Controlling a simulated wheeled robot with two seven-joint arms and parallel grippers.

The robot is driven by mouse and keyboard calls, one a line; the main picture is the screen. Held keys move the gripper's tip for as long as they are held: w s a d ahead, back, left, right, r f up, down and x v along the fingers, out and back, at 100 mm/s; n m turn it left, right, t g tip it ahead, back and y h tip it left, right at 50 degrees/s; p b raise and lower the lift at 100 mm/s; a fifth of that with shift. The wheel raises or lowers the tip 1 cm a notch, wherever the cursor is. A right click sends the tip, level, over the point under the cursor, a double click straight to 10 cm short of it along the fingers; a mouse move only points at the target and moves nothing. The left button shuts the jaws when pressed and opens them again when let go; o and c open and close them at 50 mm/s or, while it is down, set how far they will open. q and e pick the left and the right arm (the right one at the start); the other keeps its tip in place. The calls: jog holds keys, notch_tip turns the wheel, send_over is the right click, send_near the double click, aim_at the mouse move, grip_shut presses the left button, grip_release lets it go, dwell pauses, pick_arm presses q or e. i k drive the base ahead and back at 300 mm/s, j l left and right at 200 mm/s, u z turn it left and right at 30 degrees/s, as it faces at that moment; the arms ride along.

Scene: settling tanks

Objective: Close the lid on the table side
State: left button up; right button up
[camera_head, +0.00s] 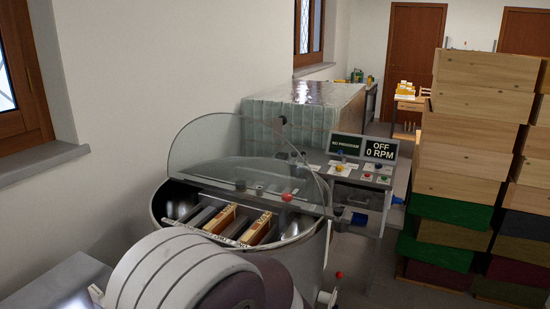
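A round metal drum (322,248) stands in the middle, open on the side nearest me. A clear lid (205,145) with a curved edge stands raised over it. Clear panel also extends right toward a red knob (286,197); I cannot tell whether this is one lid or two overlapping. Wooden frames (257,229) sit in the drum's open near half, beside metal bars. A grey metal table top (62,284) shows at the lower left. A rounded grey part of my own arm covers the drum's near left side. Neither gripper is in view.
A control panel (362,172) with displays reading "OFF 0 RPM" and "NO PROGRAM" adjoins the drum's right. Stacked wooden boxes (474,135) stand at the right. A wrapped pallet load (305,104) stands behind the drum. A wall and windowsill (42,160) bound the left.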

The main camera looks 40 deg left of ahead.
aim_at(277, 123)
jog(key=i, duration=3)
jog(key=i+u, duration=0.2)
jog(key=u, duration=0.25)
jog(key=i+l+u, duration=0.15)
jog(key=u, duration=0.25)
jog(key=i+l+u, duration=0.2)
jog(key=u, duration=0.25)
jog(key=i+l+u, duration=0.2)
jog(key=u, duration=0.25)
jog(key=i+l+u, duration=0.1)
jog(key=l+u, duration=0.55)
jog(key=u, duration=1.45)
jog(key=i+l, duration=0.05)
